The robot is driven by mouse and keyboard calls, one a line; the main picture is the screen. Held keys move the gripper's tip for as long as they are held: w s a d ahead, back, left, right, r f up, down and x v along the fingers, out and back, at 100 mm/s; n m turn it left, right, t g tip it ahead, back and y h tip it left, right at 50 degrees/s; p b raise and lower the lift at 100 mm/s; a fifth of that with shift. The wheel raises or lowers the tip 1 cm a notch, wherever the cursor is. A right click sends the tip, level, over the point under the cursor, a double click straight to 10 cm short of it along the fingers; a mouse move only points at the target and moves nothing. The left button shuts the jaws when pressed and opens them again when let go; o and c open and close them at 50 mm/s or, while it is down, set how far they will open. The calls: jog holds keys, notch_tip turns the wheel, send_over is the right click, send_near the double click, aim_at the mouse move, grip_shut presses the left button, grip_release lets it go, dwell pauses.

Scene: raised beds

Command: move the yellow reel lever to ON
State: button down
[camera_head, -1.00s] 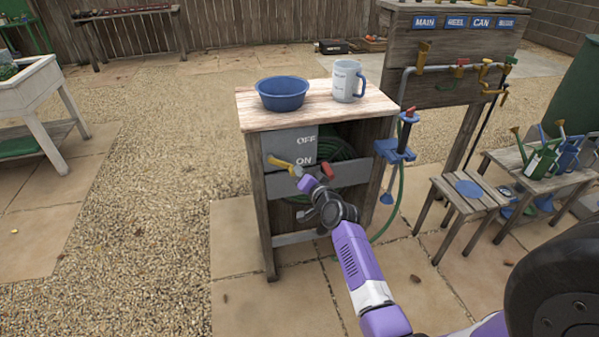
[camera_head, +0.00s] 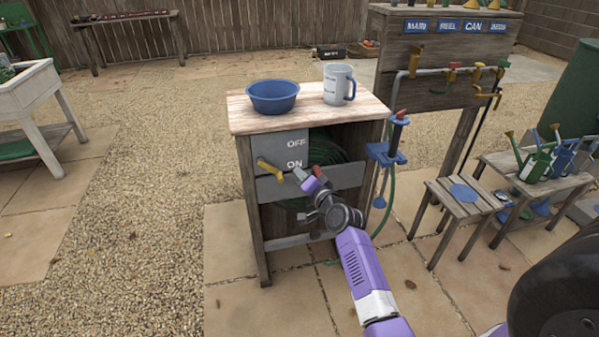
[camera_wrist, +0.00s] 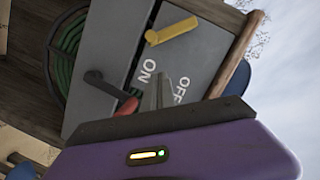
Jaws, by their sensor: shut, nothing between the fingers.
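The yellow reel lever (camera_head: 271,170) sits on the left of the grey panel (camera_head: 283,146) of the wooden cabinet. It slants down and right, its free end low on the ON side. The ON label (camera_head: 294,164) is below the OFF label (camera_head: 296,143). The yellow lever also shows in the wrist view (camera_wrist: 172,32). My gripper (camera_head: 299,173) is shut and empty, just right of the lever, below ON. In the wrist view its fingertips (camera_wrist: 159,92) appear apart from the lever. A red-tipped lever (camera_wrist: 125,105) is close beside the fingers.
A blue bowl (camera_head: 273,97) and a mug (camera_head: 339,84) stand on the cabinet top. A green hose (camera_head: 330,160) is coiled inside. A blue bracket (camera_head: 386,153) juts from the right side. A small stool (camera_head: 462,193) stands further right. Gravel on the left is open.

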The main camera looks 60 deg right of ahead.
jog(key=v, duration=0.8)
jog(key=shift+s+d, duration=0.1)
dwell(0.3)
